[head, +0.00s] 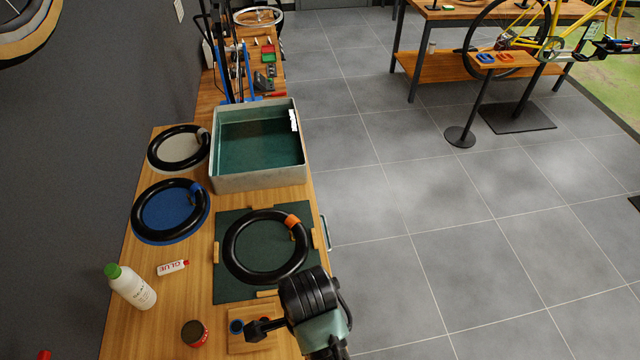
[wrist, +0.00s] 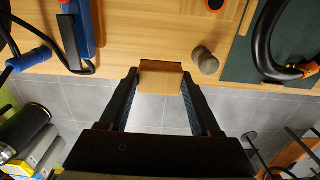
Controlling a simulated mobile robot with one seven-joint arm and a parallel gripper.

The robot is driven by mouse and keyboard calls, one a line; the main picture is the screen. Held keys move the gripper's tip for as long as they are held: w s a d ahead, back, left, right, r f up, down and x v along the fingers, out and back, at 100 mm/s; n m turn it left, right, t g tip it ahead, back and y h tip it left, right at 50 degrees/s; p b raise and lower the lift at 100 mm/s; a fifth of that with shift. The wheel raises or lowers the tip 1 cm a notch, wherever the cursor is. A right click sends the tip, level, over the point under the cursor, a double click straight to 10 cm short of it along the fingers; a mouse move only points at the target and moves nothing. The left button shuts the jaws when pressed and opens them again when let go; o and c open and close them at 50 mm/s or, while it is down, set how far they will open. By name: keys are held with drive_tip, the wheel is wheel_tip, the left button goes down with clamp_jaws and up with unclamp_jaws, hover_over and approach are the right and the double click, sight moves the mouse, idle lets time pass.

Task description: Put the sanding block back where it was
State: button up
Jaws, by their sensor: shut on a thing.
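The sanding block (wrist: 160,80), a small tan block with a darker brown face, is between the two black fingertips of my gripper (wrist: 159,74) in the wrist view. My gripper is shut on it. The block shows against the bench edge, with wood behind its upper part and floor behind its lower part. I cannot tell whether it touches the bench. In the head view my arm shows at the lower right of the bench, but the block is not visible there. The wooden workbench (head: 120,335) also shows in the wrist view (wrist: 140,30).
A small board (head: 237,346) with blue and orange rings lies near the arm. A grey-brown cylinder (wrist: 205,61) stands right of the block. A black tube (head: 235,265) lies on a green mat (head: 230,292). A blue tool (wrist: 84,30) lies left. A red-labelled tin (head: 194,333) stands nearby.

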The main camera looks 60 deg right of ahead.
wheel_tip(320, 180, down, 6)
drive_tip(key=shift+r+p, duration=0.1)
drive_tip(key=shift+p, duration=0.3)
drive_tip(key=shift+f, duration=2.15)
drive_tip(key=shift+s+f, duration=0.1)
drive_tip(key=shift+f, duration=0.05)
drive_tip(key=o, duration=1.2)
wheel_tip(320, 180, up, 12)
drive_tip(key=shift+r, duration=0.2)
